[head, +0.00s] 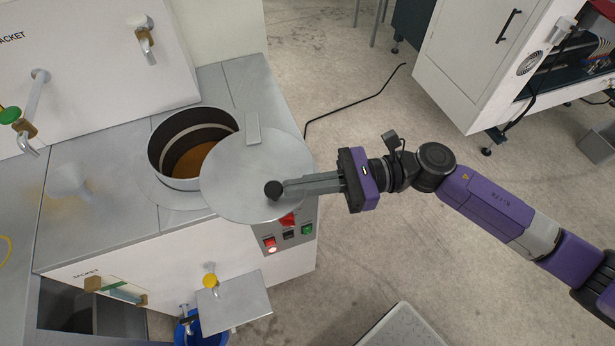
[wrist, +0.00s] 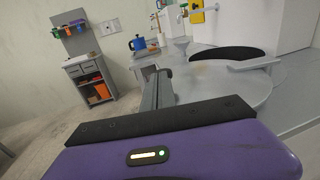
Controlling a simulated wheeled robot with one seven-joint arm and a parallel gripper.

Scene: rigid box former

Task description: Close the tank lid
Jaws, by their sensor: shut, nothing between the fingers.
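The round grey tank lid (head: 250,180) is partly open, swung to the right of the tank mouth, with its bracket (head: 253,128) at the back edge. It covers only the right part of the opening. The open tank (head: 184,140) shows a dark inner wall and brown contents. A black knob (head: 273,189) stands near the lid's front right edge. My gripper (head: 286,187) is shut, its fingertips at the knob from the right, with nothing between them.
A control panel (head: 287,238) with coloured buttons is on the machine front below the lid. Taps with coloured handles (head: 145,35) stick out at the back left. A yellow-handled valve (head: 210,281) and small shelf (head: 236,302) project at the front. Open floor (head: 360,130) lies to the right.

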